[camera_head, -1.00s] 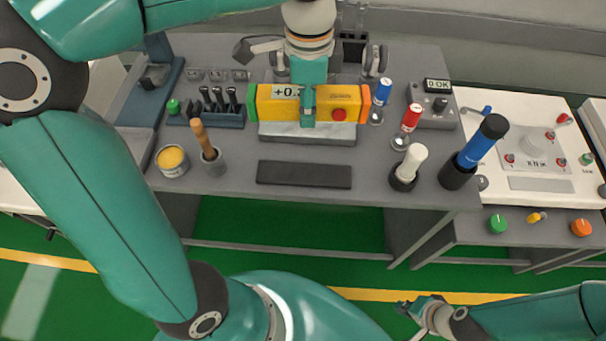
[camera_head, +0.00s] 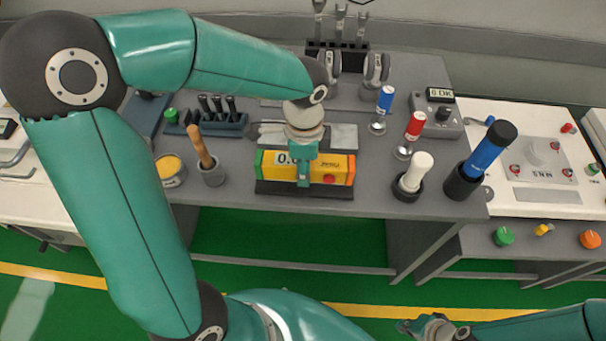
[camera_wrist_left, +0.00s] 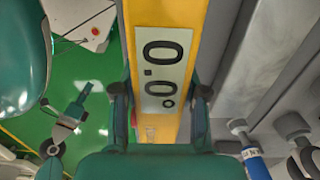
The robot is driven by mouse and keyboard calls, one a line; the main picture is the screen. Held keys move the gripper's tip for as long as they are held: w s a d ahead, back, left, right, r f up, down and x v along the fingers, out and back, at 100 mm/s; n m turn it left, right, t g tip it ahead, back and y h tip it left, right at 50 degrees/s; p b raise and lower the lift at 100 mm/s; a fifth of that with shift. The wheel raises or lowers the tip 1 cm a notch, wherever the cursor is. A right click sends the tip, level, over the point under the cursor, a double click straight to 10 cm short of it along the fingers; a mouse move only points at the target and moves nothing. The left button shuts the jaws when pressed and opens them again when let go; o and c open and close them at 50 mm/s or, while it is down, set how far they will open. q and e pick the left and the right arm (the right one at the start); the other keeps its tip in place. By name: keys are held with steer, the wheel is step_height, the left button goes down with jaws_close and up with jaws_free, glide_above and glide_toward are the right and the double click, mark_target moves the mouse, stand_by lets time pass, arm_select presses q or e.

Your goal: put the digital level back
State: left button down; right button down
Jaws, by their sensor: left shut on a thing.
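The digital level (camera_head: 330,169) is yellow with a green left end and an orange-red right end. My left gripper (camera_head: 304,180) is shut on it near its display, from above. In the left wrist view the level (camera_wrist_left: 155,20) lies between the two fingers of the gripper (camera_wrist_left: 160,98), and its display reads 0.0. The level is upright and level, over the dark rectangular pad (camera_head: 305,190) at the bench's front. I cannot tell whether it touches the pad. My right gripper (camera_head: 425,327) is low at the bottom right, away from the bench; its fingers are unclear.
A grey plate (camera_head: 343,136) lies behind the level on the grey bench. A cup with a wooden handle (camera_head: 205,153) and a yellow-filled tin (camera_head: 170,169) stand left. Blue, red and white-handled tools (camera_head: 417,172) stand right. A tool rack (camera_head: 215,125) is back left.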

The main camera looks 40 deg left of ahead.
arm_select(q)
steer(key=shift+f, duration=1.75)
steer(key=shift+f+b, duration=0.1)
steer(key=shift+b, duration=0.2)
steer(key=c, duration=0.6)
jaws_free()
steer(key=shift+r, duration=0.2)
step_height(320, 180, up, 12)
steer(key=shift+f+p, duration=0.1)
steer(key=shift+p, duration=1)
